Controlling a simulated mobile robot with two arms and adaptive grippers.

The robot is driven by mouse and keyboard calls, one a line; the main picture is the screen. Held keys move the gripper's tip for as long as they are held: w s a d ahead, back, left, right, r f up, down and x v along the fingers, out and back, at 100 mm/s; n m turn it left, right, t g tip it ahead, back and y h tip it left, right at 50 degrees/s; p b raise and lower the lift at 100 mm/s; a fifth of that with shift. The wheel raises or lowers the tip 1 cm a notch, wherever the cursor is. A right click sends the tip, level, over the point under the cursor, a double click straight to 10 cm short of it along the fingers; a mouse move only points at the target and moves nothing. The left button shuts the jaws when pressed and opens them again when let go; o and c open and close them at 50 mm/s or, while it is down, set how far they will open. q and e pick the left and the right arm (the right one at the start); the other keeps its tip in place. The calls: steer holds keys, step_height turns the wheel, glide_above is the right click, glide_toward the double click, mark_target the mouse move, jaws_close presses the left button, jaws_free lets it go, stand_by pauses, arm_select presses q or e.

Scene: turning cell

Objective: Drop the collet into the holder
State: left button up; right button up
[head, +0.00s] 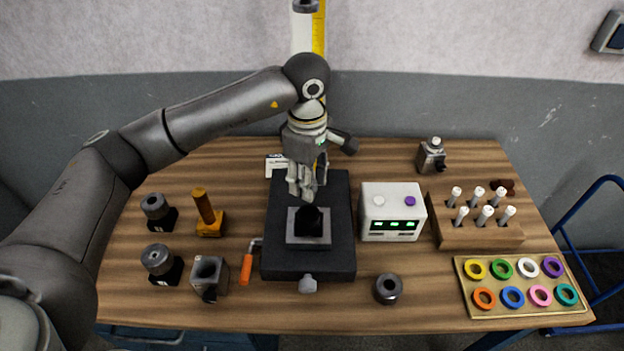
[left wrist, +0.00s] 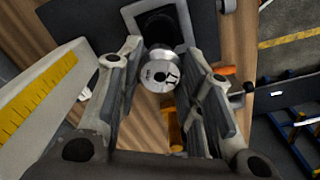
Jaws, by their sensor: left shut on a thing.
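My left gripper (head: 302,190) hangs above the dark base plate in the middle of the table, its fingers pointing down. In the left wrist view its fingers (left wrist: 163,82) are closed on a silver, round-faced collet (left wrist: 165,72) with dark markings on its face. The collet is hard to make out in the head view. A black holder (head: 309,222) stands on a grey square plate, just below and in front of the fingers. In the left wrist view a dark round part (left wrist: 159,24) shows just beyond the collet, partly hidden. Whether they touch is unclear. My right gripper is out of view.
A white box with green displays (head: 392,224) stands right of the base plate (head: 338,215). An orange-handled tool (head: 246,270) lies left of it. Several dark metal parts stand farther left. A dark ring (head: 388,288) sits at front right. A peg rack (head: 480,236) and ring tray (head: 462,300) fill the right.

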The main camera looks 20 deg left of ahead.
arm_select(q)
steer(key=shift+a+f, duration=0.2)
steer(key=shift+f, duration=0.45)
steer(key=shift+d+f+b, duration=0.25)
steer(key=shift+f+b, duration=0.2)
steer(key=shift+f, duration=0.55)
steer(key=shift+f+b, duration=0.6)
steer(key=shift+f, duration=0.4)
steer(key=shift+f+b, duration=0.65)
steer(key=shift+b, duration=0.1)
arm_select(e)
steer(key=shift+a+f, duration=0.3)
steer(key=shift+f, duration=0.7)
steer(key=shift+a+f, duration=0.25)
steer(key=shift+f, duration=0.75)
arm_select(q)
steer(key=shift+f+b, duration=0.1)
steer(key=shift+b, duration=0.2)
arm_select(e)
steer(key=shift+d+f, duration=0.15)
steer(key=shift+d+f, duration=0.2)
